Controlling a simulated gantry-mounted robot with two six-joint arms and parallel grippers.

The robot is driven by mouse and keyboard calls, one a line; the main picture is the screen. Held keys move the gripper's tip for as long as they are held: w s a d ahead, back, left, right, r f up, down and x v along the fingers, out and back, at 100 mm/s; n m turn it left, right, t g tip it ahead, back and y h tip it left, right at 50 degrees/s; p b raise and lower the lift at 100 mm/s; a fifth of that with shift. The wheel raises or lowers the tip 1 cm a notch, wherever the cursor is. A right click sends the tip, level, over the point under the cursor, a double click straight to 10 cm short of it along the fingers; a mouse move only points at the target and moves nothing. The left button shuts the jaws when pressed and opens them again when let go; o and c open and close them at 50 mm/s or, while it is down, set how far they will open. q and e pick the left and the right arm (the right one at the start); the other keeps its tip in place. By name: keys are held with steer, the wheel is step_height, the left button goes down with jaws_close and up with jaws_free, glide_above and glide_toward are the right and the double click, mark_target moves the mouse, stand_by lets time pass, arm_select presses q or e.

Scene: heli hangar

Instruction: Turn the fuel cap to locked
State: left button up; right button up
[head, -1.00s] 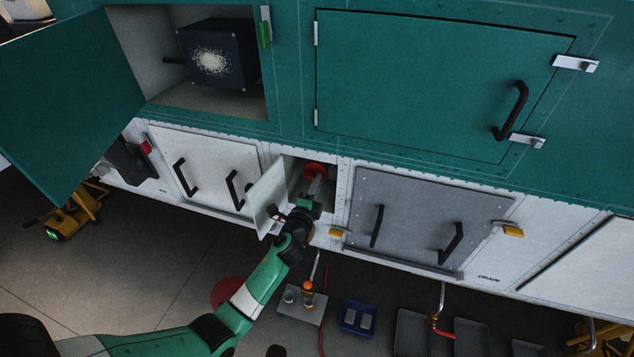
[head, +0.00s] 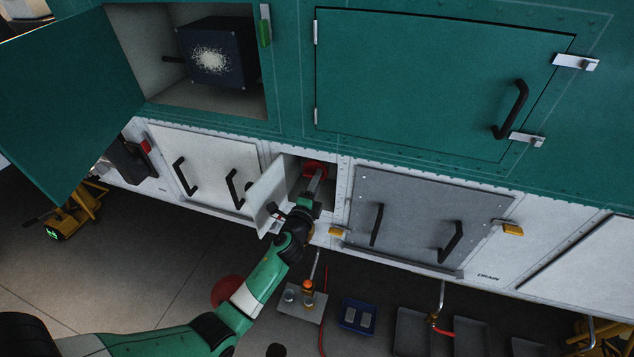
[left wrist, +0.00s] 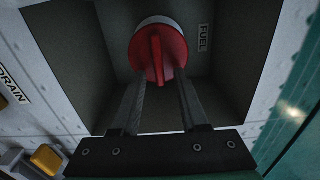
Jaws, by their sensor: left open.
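The red fuel cap (head: 315,169) sits inside a small open bay in the white lower hull. In the left wrist view the cap (left wrist: 158,52) is a round red disc with a raised grip bar across it, on a pale neck. A FUEL label (left wrist: 204,38) is on the bay wall beside it. My left gripper (head: 317,182) reaches into the bay. Its two fingers (left wrist: 158,82) are open, one on either side of the grip bar, with their tips at or near the cap face. I cannot tell whether they touch it. My right gripper is not in view.
The bay's small door (head: 268,197) hangs open just left of my arm. A grey panel (head: 425,222) with black handles is to the right, with a yellow latch (head: 337,232) near the bay. A large green door (head: 65,105) stands open at upper left.

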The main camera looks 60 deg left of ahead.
arm_select(q)
steer(key=p+v, duration=0.1)
steer(key=v, duration=1)
steer(key=shift+s+d, duration=0.15)
steer(key=shift+s, duration=0.1)
